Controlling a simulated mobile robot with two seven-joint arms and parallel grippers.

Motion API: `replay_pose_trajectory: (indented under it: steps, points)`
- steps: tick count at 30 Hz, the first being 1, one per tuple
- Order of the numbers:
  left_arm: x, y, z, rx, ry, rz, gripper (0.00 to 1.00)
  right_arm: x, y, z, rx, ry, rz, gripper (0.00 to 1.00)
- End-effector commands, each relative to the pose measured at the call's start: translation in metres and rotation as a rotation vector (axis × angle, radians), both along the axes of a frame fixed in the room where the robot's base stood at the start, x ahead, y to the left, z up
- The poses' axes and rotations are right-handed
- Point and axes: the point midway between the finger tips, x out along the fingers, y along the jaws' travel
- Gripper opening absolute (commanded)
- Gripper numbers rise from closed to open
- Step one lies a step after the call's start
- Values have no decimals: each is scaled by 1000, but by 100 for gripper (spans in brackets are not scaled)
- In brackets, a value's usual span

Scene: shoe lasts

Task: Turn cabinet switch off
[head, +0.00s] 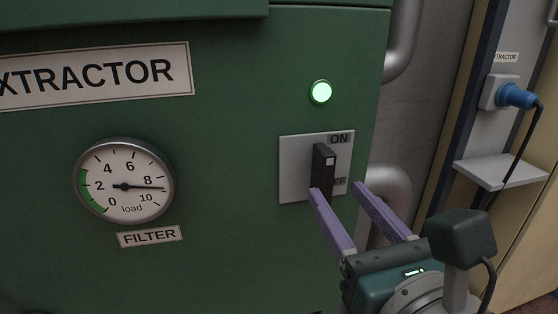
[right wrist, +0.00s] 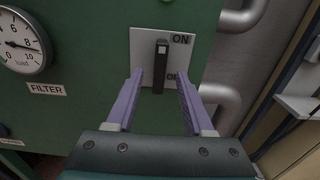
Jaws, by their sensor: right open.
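The cabinet switch (head: 323,167) is a black lever on a pale plate (head: 291,171) marked ON at the top, with a partly covered label lower down. The lever stands toward ON. In the right wrist view the switch (right wrist: 160,68) shows between the fingers. The green cabinet (head: 235,150) carries a lit green lamp (head: 321,92) above the plate. My right gripper (head: 336,187) is open, its two purple fingers pointing at the lower part of the plate; I cannot tell whether they touch it. My left gripper is not in view.
A round load gauge (head: 124,181) sits left of the switch, with a FILTER label (head: 150,236) below. Grey pipes (head: 388,190) run along the cabinet's right side. Further right, a blue plug (head: 517,96) with a black cable sits above a small shelf (head: 502,172).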

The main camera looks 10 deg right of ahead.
Motion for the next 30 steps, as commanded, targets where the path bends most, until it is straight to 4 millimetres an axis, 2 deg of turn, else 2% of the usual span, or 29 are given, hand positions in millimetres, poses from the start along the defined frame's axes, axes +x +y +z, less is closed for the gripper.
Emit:
replay_pose_trajectory:
  steps: [3,9,20,30]
  points:
    - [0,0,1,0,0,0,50,24,0,1,2,-3,-3,52]
    - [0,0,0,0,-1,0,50,49,1,0,3,-1,-2,52]
    - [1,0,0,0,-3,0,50,55,2,0,4,1,-1,52]
    - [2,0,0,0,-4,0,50,55,1,0,4,0,-2,14]
